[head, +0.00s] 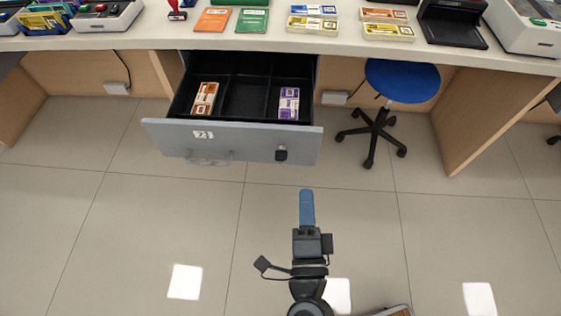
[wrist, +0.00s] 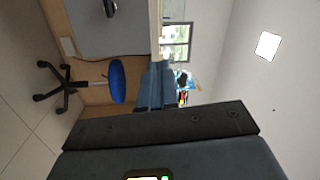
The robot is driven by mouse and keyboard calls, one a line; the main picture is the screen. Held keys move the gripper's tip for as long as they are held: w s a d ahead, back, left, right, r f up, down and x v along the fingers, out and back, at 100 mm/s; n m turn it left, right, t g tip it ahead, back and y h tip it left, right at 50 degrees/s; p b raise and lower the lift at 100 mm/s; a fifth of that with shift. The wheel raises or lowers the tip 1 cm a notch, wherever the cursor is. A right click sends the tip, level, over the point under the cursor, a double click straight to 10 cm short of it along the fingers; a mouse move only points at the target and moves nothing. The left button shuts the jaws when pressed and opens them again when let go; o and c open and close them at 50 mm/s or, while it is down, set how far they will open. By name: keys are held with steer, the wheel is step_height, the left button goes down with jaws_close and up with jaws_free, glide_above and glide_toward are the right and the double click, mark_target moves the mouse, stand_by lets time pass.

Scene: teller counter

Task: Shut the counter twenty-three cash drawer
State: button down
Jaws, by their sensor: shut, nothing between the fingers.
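The cash drawer (head: 235,144) marked 23 stands pulled out under the counter (head: 340,45) in the head view. Its grey front has a clear handle (head: 209,157) at the lower left and a black lock (head: 281,154) at the right. Inside, the black tray holds an orange bundle (head: 204,99) at the left and a purple bundle (head: 288,103) at the right. My gripper (head: 306,194) is shut and empty, in front of the drawer's right end and apart from it in the picture.
A blue stool (head: 402,82) on a wheeled base stands right of the drawer; it also shows in the wrist view (wrist: 117,80). Banknote bundles and devices lie on the counter. A wooden panel (head: 485,115) stands at the right. The tiled floor before the drawer is clear.

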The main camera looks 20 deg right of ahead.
steer(key=w+a+f+m+g+h+b, duration=0.1)
steer(key=w+a+f+m, duration=0.2)
steer(key=a+f, duration=0.15)
glide_toward(283, 141)
steer(key=shift+g, duration=0.3)
steer(key=x, duration=0.7)
steer(key=shift+a+r, duration=0.1)
steer(key=shift+r, duration=0.25)
steer(key=b+x, duration=1.3)
steer(key=x, duration=1.5)
steer(key=shift+w+f+b, duration=0.2)
steer(key=shift+w+b, duration=0.05)
steer(key=shift+b, duration=0.15)
steer(key=shift+w+d, duration=0.3)
steer(key=shift+w+d+r+b, duration=0.1)
steer(key=shift+w+r+b, duration=0.1)
steer(key=shift+r+b, duration=0.15)
steer(key=shift+r, duration=0.1)
steer(key=shift+d, duration=0.1)
